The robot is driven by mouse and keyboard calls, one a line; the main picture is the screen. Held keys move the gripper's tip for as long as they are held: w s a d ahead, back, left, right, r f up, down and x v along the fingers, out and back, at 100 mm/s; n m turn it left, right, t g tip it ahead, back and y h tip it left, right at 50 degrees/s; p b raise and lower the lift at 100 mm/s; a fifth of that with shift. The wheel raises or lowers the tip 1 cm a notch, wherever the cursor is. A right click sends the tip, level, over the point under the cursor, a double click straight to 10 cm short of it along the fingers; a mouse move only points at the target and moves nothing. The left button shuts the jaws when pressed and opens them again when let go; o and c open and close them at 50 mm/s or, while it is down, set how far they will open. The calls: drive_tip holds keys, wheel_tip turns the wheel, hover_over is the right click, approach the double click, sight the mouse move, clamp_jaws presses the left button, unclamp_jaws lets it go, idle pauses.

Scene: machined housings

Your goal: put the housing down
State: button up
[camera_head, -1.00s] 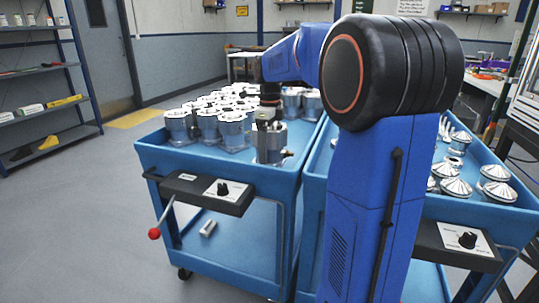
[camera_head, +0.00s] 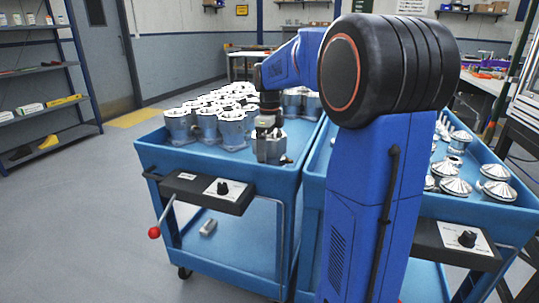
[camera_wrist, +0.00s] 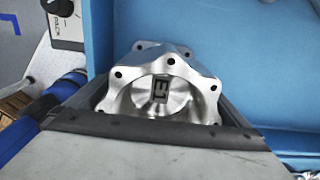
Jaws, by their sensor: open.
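A silver machined housing (camera_head: 270,149) stands upright on the left blue cart (camera_head: 225,168), near its front right corner. In the wrist view the housing (camera_wrist: 163,88) shows a flanged top with several bolt holes and a dark plate marked "E1" in its bore. My gripper (camera_head: 267,130) is directly above the housing, pointing down, with its fingertips close to the housing's top. The jaws are open, with dark finger edges on either side of the housing in the wrist view. Whether the fingers touch it I cannot tell. The near side of the housing is hidden by the gripper in the wrist view.
Several similar housings (camera_head: 208,124) stand in a group behind and left on the same cart. A second blue cart on the right carries several silver conical parts (camera_head: 455,187).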

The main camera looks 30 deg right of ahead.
wheel_tip(320, 180, up, 12)
idle(0.5)
drive_tip(key=shift+s, duration=0.1)
idle(0.4)
